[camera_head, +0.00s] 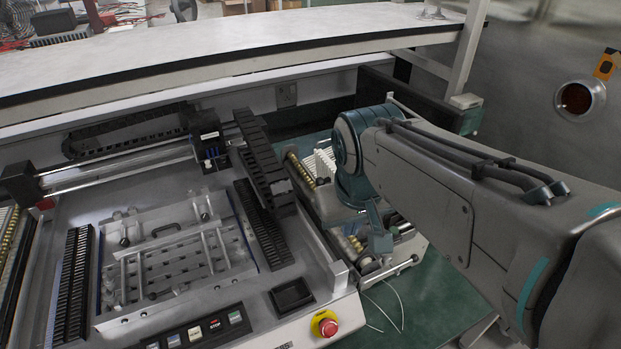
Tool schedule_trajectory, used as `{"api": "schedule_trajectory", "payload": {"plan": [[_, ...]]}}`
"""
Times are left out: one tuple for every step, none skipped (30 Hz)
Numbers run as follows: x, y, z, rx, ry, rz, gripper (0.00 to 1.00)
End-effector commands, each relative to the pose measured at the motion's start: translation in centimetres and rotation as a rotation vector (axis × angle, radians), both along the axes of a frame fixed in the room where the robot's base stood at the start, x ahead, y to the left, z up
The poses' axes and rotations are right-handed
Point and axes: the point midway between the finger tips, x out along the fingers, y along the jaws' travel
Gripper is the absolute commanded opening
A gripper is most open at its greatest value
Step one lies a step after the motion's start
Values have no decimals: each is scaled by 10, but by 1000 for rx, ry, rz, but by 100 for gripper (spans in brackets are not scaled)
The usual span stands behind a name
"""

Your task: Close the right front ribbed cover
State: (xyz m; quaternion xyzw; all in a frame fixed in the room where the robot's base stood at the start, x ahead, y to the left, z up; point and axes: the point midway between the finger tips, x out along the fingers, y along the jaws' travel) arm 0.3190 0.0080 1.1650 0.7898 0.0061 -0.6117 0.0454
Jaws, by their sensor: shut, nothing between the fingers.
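The right ribbed cover (264,167) is a long black ribbed strip on the right side of the machine. It stands raised and tilted, apart from a second black ribbed strip (263,222) that lies along the machine bed beside and below it. My gripper (379,240) is partly visible at the end of my arm, to the right of the cover and apart from it, over the machine's right side. Its fingers look shut and empty. My arm's wrist hides part of the area behind it.
Another black ribbed strip (75,282) lies at the left of the bed. A metal fixture plate (172,262) fills the middle. A red emergency button (326,326) and a black tray (291,297) are at the front. Feeder parts (360,240) and a loose white cable (385,305) are at right.

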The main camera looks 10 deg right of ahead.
Motion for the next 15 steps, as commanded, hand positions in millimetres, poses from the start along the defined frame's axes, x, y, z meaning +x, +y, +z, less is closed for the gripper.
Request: {"api": "schedule_trajectory", "payload": {"plan": [[16, 8, 3, -27, 24, 28, 0], [24, 12, 7, -45, 40, 40, 0], [35, 18, 14, -68, 56, 55, 0], [43, 23, 17, -87, 70, 66, 0], [51, 28, 22, -106, 82, 76, 0], [61, 35, 27, -130, 98, 88, 0], [69, 40, 30, -150, 108, 97, 0], [76, 46, 33, -168, 119, 103, 0], [86, 54, 38, -194, 132, 111, 0], [93, 61, 41, -213, 141, 117, 0], [100, 67, 43, -230, 148, 120, 0], [108, 76, 46, -254, 158, 126, 0], [114, 82, 49, -270, 163, 128, 0], [119, 88, 51, -285, 168, 129, 0], [125, 94, 53, -302, 174, 130, 0]]}}
